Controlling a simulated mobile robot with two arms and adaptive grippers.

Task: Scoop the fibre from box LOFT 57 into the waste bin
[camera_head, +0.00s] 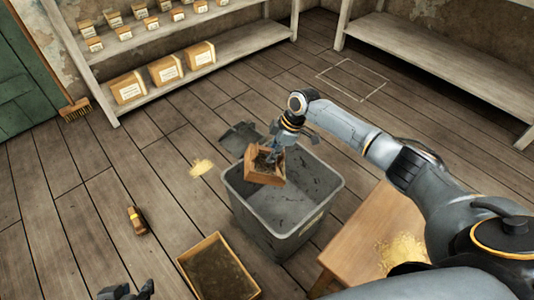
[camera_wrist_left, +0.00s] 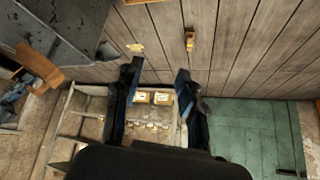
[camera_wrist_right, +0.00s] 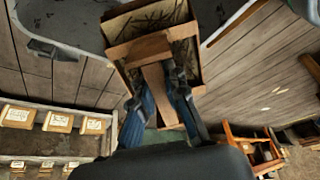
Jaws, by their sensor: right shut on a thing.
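My right gripper (camera_head: 275,148) is shut on the flat handle of a small wooden box-shaped scoop (camera_head: 264,176). The scoop is tilted over the open grey waste bin (camera_head: 239,203). In the right wrist view the scoop (camera_wrist_right: 150,50) shows thin strands and dark matter inside. The bin has a pale label and dark bits on its inner walls. My left gripper (camera_head: 126,292) is open and empty, low at the left front; its spread fingers show in the left wrist view (camera_wrist_left: 158,75). Labelled boxes (camera_head: 166,70) stand on the left shelf; I cannot read LOFT 57 on any.
An open wooden tray (camera_head: 240,271) with a dark inside lies on the floor. A brush (camera_head: 136,221), a yellow pile (camera_head: 201,167) and a dark flat piece (camera_head: 240,136) lie near the bin. A wooden table (camera_head: 352,250) bears more yellow matter. The left floor is mostly clear.

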